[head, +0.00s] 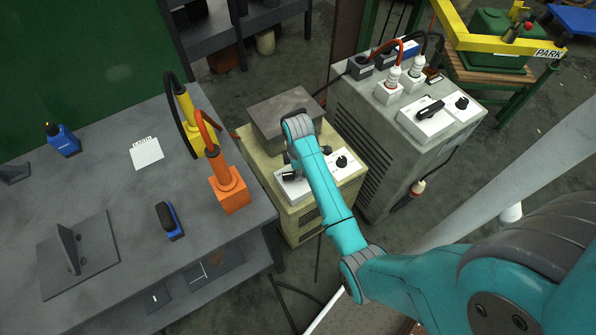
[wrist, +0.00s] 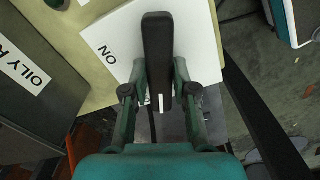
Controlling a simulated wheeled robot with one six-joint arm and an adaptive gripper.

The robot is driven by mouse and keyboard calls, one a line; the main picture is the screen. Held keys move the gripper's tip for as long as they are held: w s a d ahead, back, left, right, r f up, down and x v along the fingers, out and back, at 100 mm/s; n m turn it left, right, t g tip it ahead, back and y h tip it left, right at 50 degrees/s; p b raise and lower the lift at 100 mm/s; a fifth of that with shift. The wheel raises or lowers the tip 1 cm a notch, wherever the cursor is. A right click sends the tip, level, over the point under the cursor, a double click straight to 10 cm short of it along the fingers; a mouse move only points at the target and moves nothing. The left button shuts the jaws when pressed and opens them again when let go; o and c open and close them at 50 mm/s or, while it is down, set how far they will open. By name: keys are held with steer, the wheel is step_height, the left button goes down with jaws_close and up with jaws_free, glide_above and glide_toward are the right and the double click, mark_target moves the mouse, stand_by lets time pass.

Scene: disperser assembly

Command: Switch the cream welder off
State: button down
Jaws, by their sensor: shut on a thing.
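The cream welder (head: 262,168) stands between the workbench and a larger grey cabinet. In the wrist view the black switch handle (wrist: 157,45) stands over the white plate (wrist: 200,40), beside the letters "NO", seen turned around. My gripper (wrist: 158,92) has a finger on each side of the handle and is shut on it. In the head view my gripper (head: 291,160) is mostly hidden by my wrist.
A dark grey box (head: 284,112) sits on the welder's back; its "OILY" label (wrist: 24,68) shows in the wrist view. The grey cabinet (head: 375,140) stands close on the right, the workbench (head: 110,200) on the left.

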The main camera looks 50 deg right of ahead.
steer(key=shift+n, duration=2.2)
steer(key=c, duration=0.9)
jaws_free()
steer(key=shift+r, duration=3.75)
